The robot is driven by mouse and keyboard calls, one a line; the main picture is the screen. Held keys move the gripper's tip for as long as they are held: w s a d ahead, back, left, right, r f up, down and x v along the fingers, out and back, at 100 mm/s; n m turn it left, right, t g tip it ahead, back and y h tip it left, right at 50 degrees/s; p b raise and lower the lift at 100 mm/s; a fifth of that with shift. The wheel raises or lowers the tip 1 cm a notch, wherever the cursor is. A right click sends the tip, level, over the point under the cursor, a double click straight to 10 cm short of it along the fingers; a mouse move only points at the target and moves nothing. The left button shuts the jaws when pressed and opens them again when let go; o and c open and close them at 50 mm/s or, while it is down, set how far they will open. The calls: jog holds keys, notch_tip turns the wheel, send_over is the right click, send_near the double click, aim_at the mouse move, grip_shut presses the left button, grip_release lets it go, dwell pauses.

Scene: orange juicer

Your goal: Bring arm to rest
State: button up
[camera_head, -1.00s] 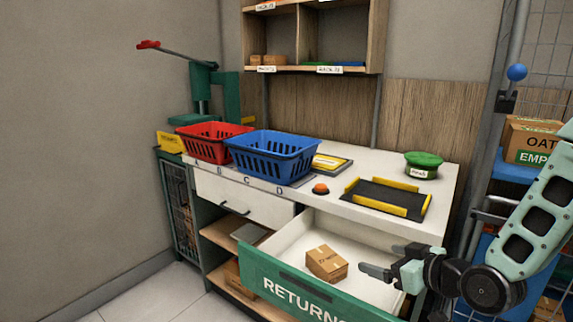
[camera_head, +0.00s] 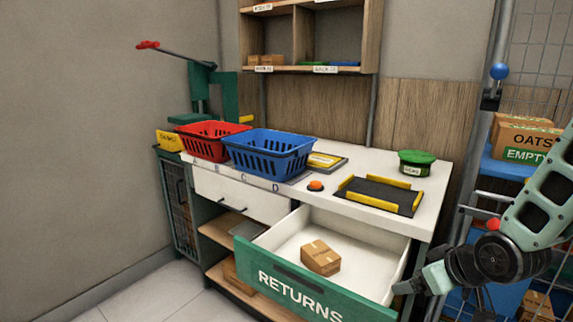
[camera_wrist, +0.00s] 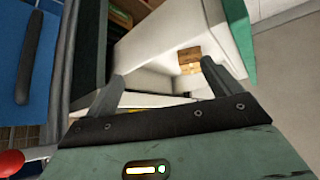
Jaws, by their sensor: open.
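My gripper (camera_head: 408,287) is at the lower right in the head view, at the right front corner of the open returns drawer (camera_head: 290,283). In the wrist view my gripper (camera_wrist: 165,88) has its two fingers spread apart with nothing between them. A small brown cardboard box (camera_head: 321,258) lies inside the drawer, apart from my gripper. The box also shows in the wrist view (camera_wrist: 189,60), beyond the fingers. In the head view the fingertips are partly hidden, close to the drawer's edge.
On the counter stand a red basket (camera_head: 207,140), a blue basket (camera_head: 268,155), an orange button (camera_head: 316,186), a black tray with yellow rails (camera_head: 380,196) and a green round tub (camera_head: 416,163). Floor at the lower left is clear.

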jog(key=s+d+r+m+g+h, duration=0.1)
jog(key=s+d+r+m+g, duration=0.15)
jog(key=s, duration=0.35)
jog(key=s+d+r+m+g+h, duration=0.2)
jog(key=s+r, duration=0.2)
jog(key=s, duration=0.1)
jog(key=s+a+f+n+g+y+b, duration=0.1)
jog(key=s+a+f+n+b, duration=0.35)
jog(key=s+a, duration=0.35)
jog(key=s+a+f+n+g+b, duration=0.25)
jog(key=s+a+f+b, duration=0.3)
jog(key=a, duration=0.45)
notch_tip(320, 180, up, 16)
jog(key=p, duration=1.4)
jog(key=shift+w+t+p, duration=0.15)
jog(key=shift+t+p, duration=0.15)
